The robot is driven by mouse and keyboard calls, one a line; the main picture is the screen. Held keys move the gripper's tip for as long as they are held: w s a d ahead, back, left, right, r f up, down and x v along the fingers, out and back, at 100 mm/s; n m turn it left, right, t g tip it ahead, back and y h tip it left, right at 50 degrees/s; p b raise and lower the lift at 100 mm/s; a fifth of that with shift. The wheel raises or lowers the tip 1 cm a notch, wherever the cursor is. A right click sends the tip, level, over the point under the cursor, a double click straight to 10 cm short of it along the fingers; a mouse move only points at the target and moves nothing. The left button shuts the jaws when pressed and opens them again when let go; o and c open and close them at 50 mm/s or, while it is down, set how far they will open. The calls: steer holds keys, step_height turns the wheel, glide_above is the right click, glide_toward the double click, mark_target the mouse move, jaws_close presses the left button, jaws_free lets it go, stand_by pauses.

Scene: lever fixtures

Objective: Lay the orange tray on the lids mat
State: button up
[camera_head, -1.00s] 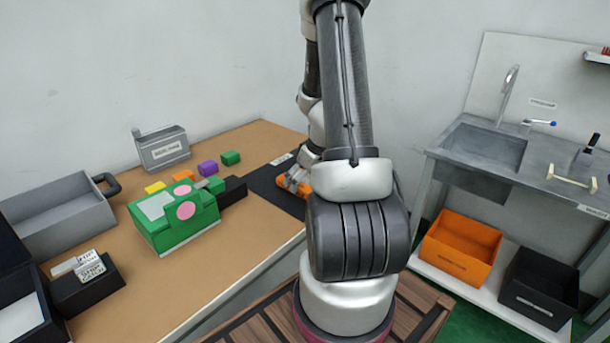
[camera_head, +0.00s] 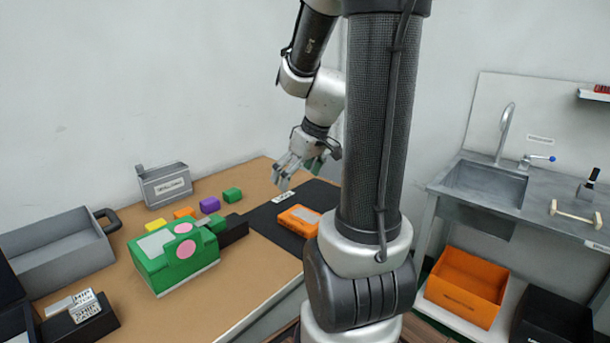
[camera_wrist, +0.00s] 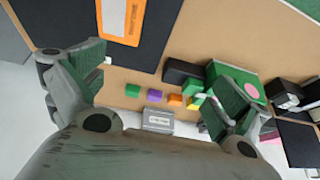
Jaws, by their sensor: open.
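The orange tray (camera_head: 298,221), with a pale panel on it, lies flat on the dark mat (camera_head: 262,222) at the right end of the bench. A small white label sits at the mat's far edge, its text too small to read. My gripper (camera_head: 281,186) is open and empty, above and beyond the tray, apart from it. In the wrist view the tray (camera_wrist: 122,22) and the mat (camera_wrist: 163,25) show at the top, with my open fingers (camera_wrist: 155,85) below them. My arm hides the mat's right part in the head view.
A green box with pink discs (camera_head: 175,255) stands left of the mat, with a dark block (camera_head: 232,232) beside it. Small coloured blocks (camera_head: 210,204) and a grey bin (camera_head: 165,186) stand behind. A sink bench (camera_head: 490,180) is at right, an orange bin (camera_head: 465,285) beneath.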

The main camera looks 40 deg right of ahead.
steer(key=s+a+r, duration=0.4)
steer(key=s, duration=0.2)
steer(key=s+a+r+m+h, duration=0.1)
steer(key=s+a+r, duration=0.4)
steer(key=s, duration=0.2)
steer(key=shift+m, duration=0.3)
steer(key=shift+s, duration=0.1)
